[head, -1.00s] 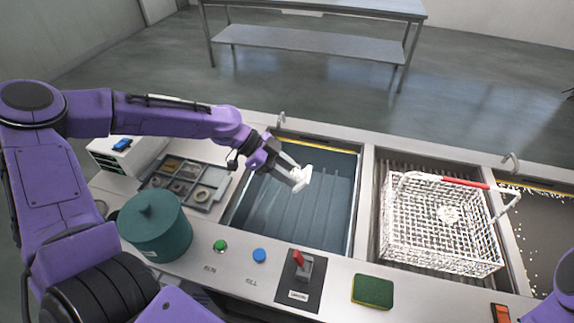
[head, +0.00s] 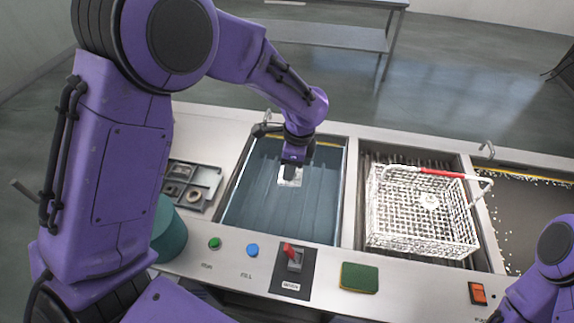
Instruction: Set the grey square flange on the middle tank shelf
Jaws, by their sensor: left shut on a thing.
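My left gripper (head: 291,165) points down over the left, blue-lined tank (head: 250,215). It is shut on a pale grey square piece, the flange (head: 289,178), seen below the fingers and partly hidden by them. I cannot tell how far above the tank's bottom it is. The middle tank (head: 362,185) has a ribbed inside and a white wire basket (head: 400,237) with a red handle grip in it. My right gripper is not in view; only part of that arm shows at the lower right.
A parts tray (head: 204,199) with metal rings lies left of the tank, near a teal pot (head: 168,232) partly hidden by my arm. Green and blue buttons, a red-handled switch (head: 292,257) and a green sponge (head: 359,278) line the front edge. Another tank with white specks lies right.

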